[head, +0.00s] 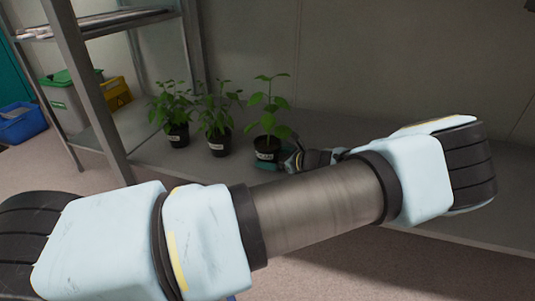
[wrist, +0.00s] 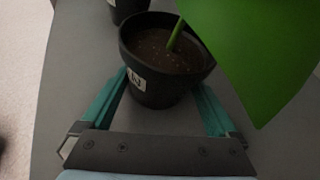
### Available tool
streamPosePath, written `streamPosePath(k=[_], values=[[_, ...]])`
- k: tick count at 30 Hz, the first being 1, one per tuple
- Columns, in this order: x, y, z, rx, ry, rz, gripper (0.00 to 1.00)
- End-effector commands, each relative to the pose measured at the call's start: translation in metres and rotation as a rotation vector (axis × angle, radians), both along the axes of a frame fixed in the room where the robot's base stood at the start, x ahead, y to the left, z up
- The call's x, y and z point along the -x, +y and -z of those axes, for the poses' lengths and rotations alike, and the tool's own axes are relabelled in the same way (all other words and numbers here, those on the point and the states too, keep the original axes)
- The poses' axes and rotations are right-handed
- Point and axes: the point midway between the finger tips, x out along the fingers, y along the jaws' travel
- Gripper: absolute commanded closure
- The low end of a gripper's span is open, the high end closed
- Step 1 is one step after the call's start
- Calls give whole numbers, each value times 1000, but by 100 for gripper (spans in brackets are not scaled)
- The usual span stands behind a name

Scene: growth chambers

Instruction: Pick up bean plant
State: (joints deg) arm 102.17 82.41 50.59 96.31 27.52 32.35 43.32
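Three potted green plants with white labels stand in a row on the grey shelf. The right one (head: 270,110) is at my gripper (head: 278,163), and its pot (wrist: 160,82) fills the space between the teal fingers in the wrist view. The fingers are spread wide, one on each side of the black pot. I cannot tell whether they touch it. The pot is upright on the shelf. A large leaf (wrist: 265,55) covers the upper right of the wrist view. The middle plant (head: 217,112) and left plant (head: 172,108) stand apart from my gripper. Labels are too small to read.
The shelf (head: 180,157) has bare room right of the plants, partly hidden by my arm. A metal upright post (head: 88,85) stands at the left. Beyond it are a blue bin (head: 20,125), a grey bin with green lid (head: 65,100) and a yellow box (head: 115,93).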

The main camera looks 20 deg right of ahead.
Motion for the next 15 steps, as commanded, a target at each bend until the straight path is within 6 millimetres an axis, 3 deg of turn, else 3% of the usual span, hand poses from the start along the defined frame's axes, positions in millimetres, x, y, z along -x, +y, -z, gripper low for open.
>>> streamPosePath(k=[2, 15], values=[[0, 0, 0, 0, 0, 0, 16], [0, 0, 0, 0, 0, 0, 65]])
